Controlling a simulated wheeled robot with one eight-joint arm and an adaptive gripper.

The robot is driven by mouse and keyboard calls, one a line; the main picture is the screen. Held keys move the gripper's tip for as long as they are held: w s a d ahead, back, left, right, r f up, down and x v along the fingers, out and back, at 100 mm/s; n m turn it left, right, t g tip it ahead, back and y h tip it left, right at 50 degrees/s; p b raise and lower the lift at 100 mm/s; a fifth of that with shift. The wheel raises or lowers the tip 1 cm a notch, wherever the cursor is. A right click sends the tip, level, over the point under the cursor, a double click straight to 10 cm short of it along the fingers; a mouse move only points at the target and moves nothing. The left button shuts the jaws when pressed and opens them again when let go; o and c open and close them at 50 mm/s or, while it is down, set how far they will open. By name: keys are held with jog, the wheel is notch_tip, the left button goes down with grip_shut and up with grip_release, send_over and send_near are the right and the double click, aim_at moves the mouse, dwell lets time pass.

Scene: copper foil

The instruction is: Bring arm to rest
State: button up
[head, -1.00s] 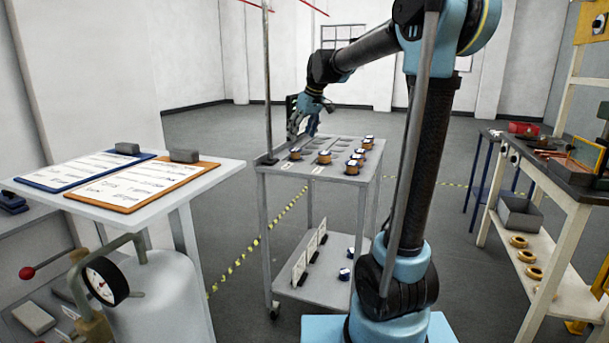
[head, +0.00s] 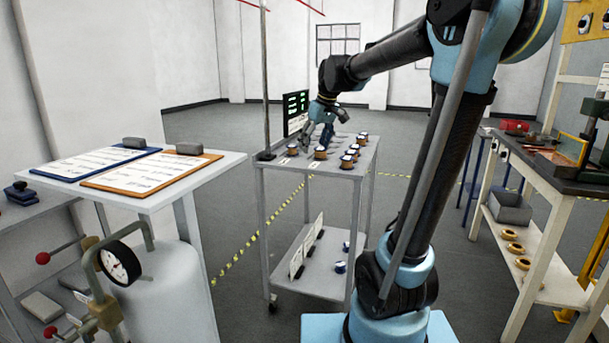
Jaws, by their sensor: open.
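My gripper (head: 318,137) is open at the end of my bent arm, over the back left part of a grey cart (head: 275,170). Several copper foil rolls with white and dark blue ends stand on the cart top. One roll (head: 320,153) is just below and beside my gripper, and another roll (head: 293,150) is to its left. A group of rolls (head: 347,162) stands on the right side. I see nothing held between the fingers, though they are small in this view.
A dark display with green figures (head: 295,105) and a thin pole (head: 266,80) stand at the cart's back left. A table with clipboards (head: 150,172) and a grey tank (head: 165,290) are at left. A workbench (head: 545,180) stands at right. Floor between is clear.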

jog(key=s+d+f+m, duration=0.2)
jog(key=s+d+f, duration=0.3)
jog(key=s, duration=0.5)
jog(key=s+d+f+m+h, duration=0.1)
jog(key=s+d+f, duration=0.4)
jog(key=s+f, duration=0.5)
jog(key=s+d+f+m+g+h, duration=0.1)
jog(key=s+d+f+m, duration=0.2)
jog(key=s, duration=0.7)
notch_tip(320, 180, down, 5)
jog(key=shift+d+r+m, duration=0.2)
jog(key=shift+d+m, duration=0.2)
jog(key=shift+d, duration=0.8)
